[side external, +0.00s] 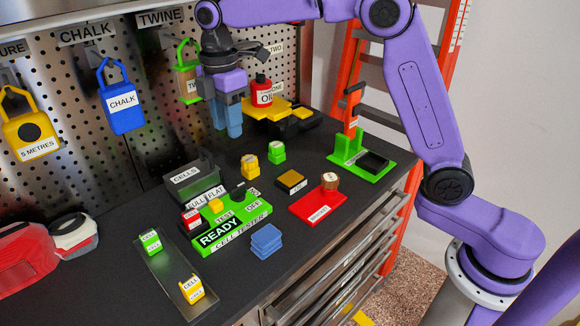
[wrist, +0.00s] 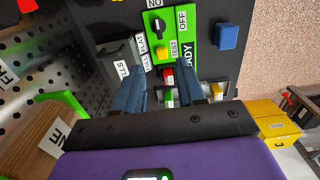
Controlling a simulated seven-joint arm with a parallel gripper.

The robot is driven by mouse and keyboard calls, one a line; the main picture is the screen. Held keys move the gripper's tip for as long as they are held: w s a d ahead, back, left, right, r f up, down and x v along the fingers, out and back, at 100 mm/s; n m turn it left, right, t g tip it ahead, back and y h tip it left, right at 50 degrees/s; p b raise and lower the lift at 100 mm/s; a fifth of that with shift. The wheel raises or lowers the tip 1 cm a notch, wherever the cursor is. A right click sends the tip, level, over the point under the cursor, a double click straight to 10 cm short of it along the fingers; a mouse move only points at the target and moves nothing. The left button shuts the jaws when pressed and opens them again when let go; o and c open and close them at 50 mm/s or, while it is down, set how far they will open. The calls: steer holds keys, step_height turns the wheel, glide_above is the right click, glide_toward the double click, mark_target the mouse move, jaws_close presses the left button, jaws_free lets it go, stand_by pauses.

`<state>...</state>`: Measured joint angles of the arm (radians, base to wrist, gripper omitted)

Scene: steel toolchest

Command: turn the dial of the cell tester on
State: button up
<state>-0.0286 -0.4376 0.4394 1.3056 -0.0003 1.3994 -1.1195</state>
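The cell tester (side external: 208,252) is a green board on the dark bench top, with READY, TEST and OFF labels. Its black dial (side external: 238,190) stands at the board's far right part, close to the ON and OFF labels. In the wrist view the dial (wrist: 157,26) is at the top centre, beyond the fingertips; which label it points to is hard to tell. A yellow button (side external: 216,205) sits beside it. My gripper (side external: 228,133) is raised above the bench, behind the tester near the pegboard. Its blue fingers (wrist: 162,90) are apart with nothing between them.
A grey CELLS bin (side external: 195,184) stands behind the tester. A tray (side external: 172,276) with a green and a yellow cell lies left. Blue blocks (side external: 266,240) sit in front, and a red board (side external: 318,207) is right. A red can (side external: 261,90) stands close to my gripper.

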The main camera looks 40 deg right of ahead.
steer(key=s+d+f+m, duration=0.2)
steer(key=s+d, duration=0.2)
steer(key=s, duration=0.7)
steer(key=s+d+f+m, duration=0.1)
steer(key=s+d+f, duration=0.2)
steer(key=s, duration=0.9)
steer(key=s+d+f+m, duration=0.2)
steer(key=s+d, duration=0.4)
steer(key=s, duration=0.5)
steer(key=shift+s+d+f+m, duration=0.15)
steer(key=shift+d+f+m, duration=0.2)
steer(key=shift+f, duration=0.3)
